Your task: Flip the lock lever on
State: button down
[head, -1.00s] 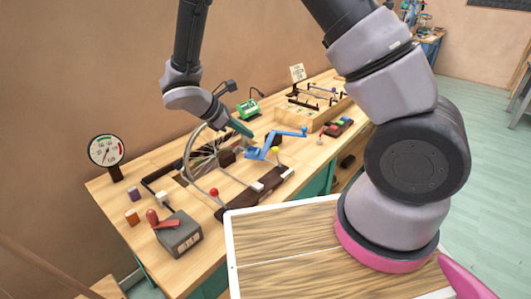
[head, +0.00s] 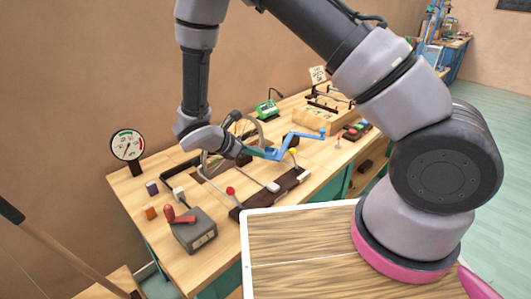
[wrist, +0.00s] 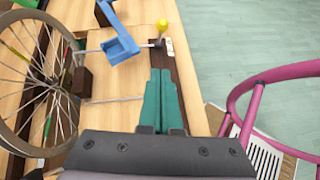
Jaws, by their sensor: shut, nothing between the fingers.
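A dark wooden board (head: 248,201) on the bench carries a lever with a red ball knob (head: 230,190) at its near end and one with a yellow ball knob (head: 292,151) at its far end. I cannot tell which is the lock lever. The yellow knob (wrist: 162,24) also stands beyond my fingertips in the wrist view. My gripper (wrist: 160,72) has teal fingers, shut and empty, pointing toward the board. Contact cannot be told. In the head view my wrist hangs over the spoked wheel, and the fingertips are hard to make out.
A blue crank (wrist: 120,48) lies just left of the yellow knob in the wrist view. The spoked wheel (wrist: 30,75) stands at left. A grey box with a red handle (head: 193,232) and a dial gauge (head: 127,145) are at the bench's near left. A pink-framed chair (wrist: 270,80) is at right.

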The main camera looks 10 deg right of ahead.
jog(key=w+d+f, duration=0.4)
jog(key=w+d, duration=0.1)
jog(key=d, duration=0.4)
jog(key=shift+d+f, duration=0.2)
jog(key=shift+d, duration=0.05)
jog(key=shift+w+d+r, duration=0.1)
jog(key=shift+w+d+r+g+y, duration=0.2)
jog(key=shift+g+y, duration=0.1)
jog(key=w+d+y, duration=0.1)
jog(key=d+r+g+y, duration=0.1)
jog(key=w+d+g+y, duration=0.1)
jog(key=shift+w+d+r, duration=0.2)
jog(key=shift+w+r, duration=0.1)
jog(key=shift+r, duration=0.1)
jog(key=shift+w+d, duration=1.45)
jog(key=shift+d, duration=0.3)
